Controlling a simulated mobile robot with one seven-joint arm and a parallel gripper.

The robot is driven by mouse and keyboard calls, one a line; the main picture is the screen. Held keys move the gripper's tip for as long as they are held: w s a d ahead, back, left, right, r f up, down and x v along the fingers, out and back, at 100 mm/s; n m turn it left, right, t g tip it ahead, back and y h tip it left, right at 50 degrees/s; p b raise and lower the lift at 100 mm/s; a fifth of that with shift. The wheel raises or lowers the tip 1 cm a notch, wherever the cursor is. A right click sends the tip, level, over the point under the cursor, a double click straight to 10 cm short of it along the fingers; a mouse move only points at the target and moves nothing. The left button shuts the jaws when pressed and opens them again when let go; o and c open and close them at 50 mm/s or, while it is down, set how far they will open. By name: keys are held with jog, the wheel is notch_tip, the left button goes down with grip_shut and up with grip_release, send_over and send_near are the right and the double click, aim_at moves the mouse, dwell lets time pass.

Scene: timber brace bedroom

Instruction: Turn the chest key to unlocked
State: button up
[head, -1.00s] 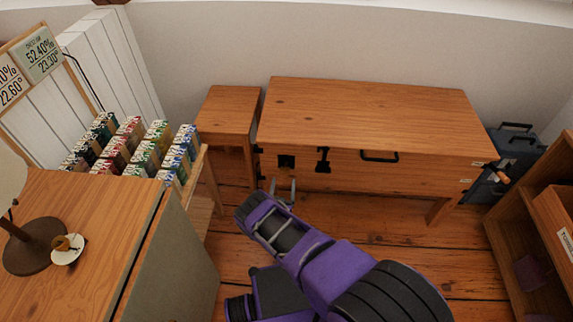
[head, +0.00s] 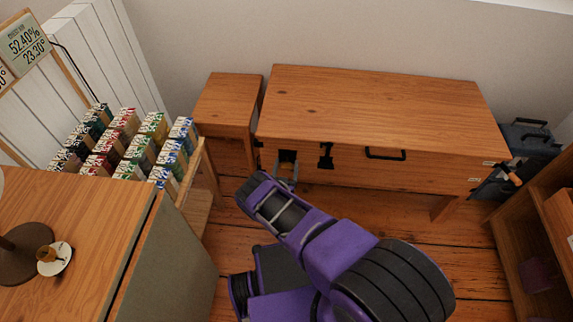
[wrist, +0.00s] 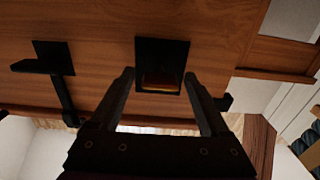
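The wooden chest (head: 380,100) stands on legs against the wall, lid down. Its front has a dark square plate (head: 287,156) at the left and a black latch (head: 326,155) beside it. My gripper (head: 287,167) is in front of this plate. In the wrist view, my gripper (wrist: 159,75) is open and empty, its fingertips apart on either side of the plate's lower part. An orange-handled black fitting (head: 510,174) sticks out at the chest's right end, near small white labels (head: 482,171).
A black handle (head: 385,153) is on the chest front. A small wooden table (head: 228,98) stands close to its left. A rack of small boxes (head: 130,150) and a cabinet (head: 75,220) are at left. Shelving (head: 535,230) is at right.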

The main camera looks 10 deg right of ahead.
grip_shut()
jog(key=shift+m, duration=0.3)
jog(key=m, duration=0.3)
jog(key=shift+d+m, duration=0.15)
jog(key=shift+m, duration=0.25)
jog(key=m, duration=0.9)
jog(key=shift+m, duration=2.3)
